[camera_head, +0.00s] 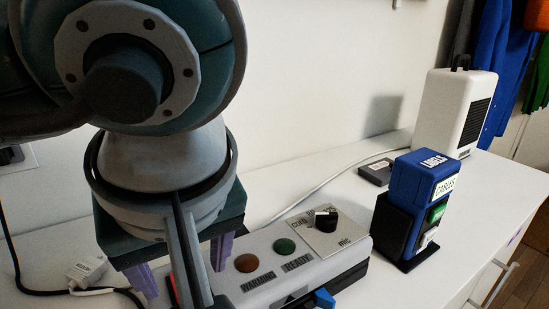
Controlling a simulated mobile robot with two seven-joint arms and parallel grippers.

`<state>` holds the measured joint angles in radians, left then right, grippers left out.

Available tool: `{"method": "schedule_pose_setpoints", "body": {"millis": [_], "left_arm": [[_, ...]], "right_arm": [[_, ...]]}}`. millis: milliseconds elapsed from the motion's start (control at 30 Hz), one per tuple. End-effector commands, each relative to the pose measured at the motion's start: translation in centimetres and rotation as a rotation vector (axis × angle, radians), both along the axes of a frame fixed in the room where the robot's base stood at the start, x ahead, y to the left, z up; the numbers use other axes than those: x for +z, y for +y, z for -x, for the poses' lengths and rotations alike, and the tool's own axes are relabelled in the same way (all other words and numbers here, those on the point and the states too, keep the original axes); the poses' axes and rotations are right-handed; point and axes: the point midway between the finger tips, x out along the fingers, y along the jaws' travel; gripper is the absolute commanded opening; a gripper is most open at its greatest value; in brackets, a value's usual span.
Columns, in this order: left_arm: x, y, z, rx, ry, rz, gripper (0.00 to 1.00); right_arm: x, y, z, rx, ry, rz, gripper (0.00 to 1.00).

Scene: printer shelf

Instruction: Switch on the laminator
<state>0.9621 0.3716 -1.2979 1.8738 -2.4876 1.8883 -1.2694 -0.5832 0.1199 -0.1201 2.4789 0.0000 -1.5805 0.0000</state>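The laminator (318,268) is a long grey unit on the white worktop, partly hidden by my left arm. Its top has a brown light (246,263) over the word WARMING and a green light (285,246) over READY; neither clearly glows. A black knob (326,222) sits on a pale plate marked MIC; its exact setting is unclear. A small red part (172,291) shows at the left end, mostly hidden. My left gripper (182,268) points down over that left end, its purple fingers spread apart and empty as far as I can see. My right gripper is not in view.
A blue box labelled LABELS and CABLES (408,180) stands in a black holder (389,232) right of the laminator. Behind are a small dark box (376,173) and a white vented unit (446,110). A white plug (86,268) and cables lie at left.

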Motion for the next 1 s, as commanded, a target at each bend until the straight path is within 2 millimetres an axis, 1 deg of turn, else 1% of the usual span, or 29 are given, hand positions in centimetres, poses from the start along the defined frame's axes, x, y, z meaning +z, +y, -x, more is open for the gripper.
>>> {"method": "schedule_pose_setpoints", "body": {"millis": [33,133,400,1000], "left_arm": [[-0.52,0.14,-0.12,0.003,0.002,0.000,0.68],[-0.95,0.26,-0.31,0.001,0.000,0.000,0.68],[-1.04,0.25,-0.35,0.000,-0.001,0.001,0.66],[-1.01,0.23,-0.35,0.001,0.000,0.002,0.00]], "right_arm": [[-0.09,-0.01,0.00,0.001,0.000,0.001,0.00],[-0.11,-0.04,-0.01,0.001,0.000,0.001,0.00],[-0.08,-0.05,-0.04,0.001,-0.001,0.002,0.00],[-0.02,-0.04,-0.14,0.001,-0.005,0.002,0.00]]}}
